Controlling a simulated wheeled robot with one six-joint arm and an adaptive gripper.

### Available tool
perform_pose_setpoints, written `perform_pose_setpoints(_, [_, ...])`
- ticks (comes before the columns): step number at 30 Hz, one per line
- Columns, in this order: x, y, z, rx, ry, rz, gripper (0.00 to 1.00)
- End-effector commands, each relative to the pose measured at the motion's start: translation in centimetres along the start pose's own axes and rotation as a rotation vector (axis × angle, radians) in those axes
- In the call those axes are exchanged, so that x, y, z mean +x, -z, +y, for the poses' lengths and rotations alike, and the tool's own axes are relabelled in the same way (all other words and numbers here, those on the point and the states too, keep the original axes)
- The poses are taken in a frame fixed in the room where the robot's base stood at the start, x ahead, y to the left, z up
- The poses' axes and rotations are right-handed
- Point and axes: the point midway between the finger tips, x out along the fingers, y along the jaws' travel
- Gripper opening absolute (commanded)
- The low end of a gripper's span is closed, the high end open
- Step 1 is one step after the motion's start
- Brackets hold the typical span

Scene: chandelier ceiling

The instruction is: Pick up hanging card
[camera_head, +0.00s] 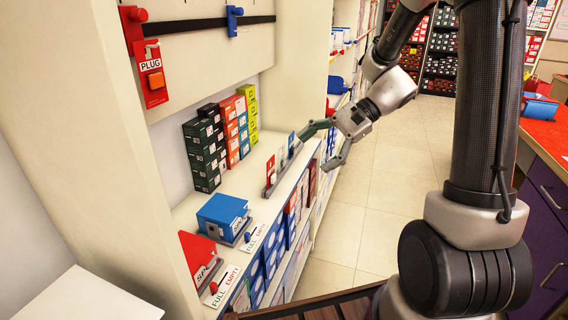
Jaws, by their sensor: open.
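A red card marked PLUG (153,80) with an orange block on it hangs below a red hook (134,22) on a dark wall rail at the upper left. My gripper (315,151) is open over the front edge of the shelf, right of and lower than the PLUG card and well apart from it. Its fingers are spread, with nothing visible between them. The upper finger is close to a small rack (268,190) of upright cards on the shelf; whether they touch I cannot tell.
A blue hook (233,18) on the rail is empty. Stacked dark green boxes (204,158), orange boxes (232,122) and yellow-green boxes (250,110) stand behind. A blue box (222,214) and a red box (196,253) sit nearer. The tiled floor (385,180) is clear.

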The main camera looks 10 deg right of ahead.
Motion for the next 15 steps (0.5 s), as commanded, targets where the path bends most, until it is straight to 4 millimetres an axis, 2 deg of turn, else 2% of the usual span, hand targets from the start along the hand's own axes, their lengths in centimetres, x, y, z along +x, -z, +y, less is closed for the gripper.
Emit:
perform_pose_setpoints(1, [1.0, 2.0, -1.0, 0.082, 0.054, -0.048, 0.79])
perform_pose_setpoints(5, [3.2, 7.1, -4.0, 0.284, 0.224, -0.166, 0.79])
perform_pose_setpoints(7, [4.2, 10.4, -5.2, 0.39, 0.321, -0.224, 0.79])
perform_pose_setpoints(12, [6.0, 18.2, -6.7, 0.606, 0.539, -0.337, 0.79])
perform_pose_setpoints(15, [6.7, 21.8, -6.8, 0.695, 0.638, -0.38, 0.79])
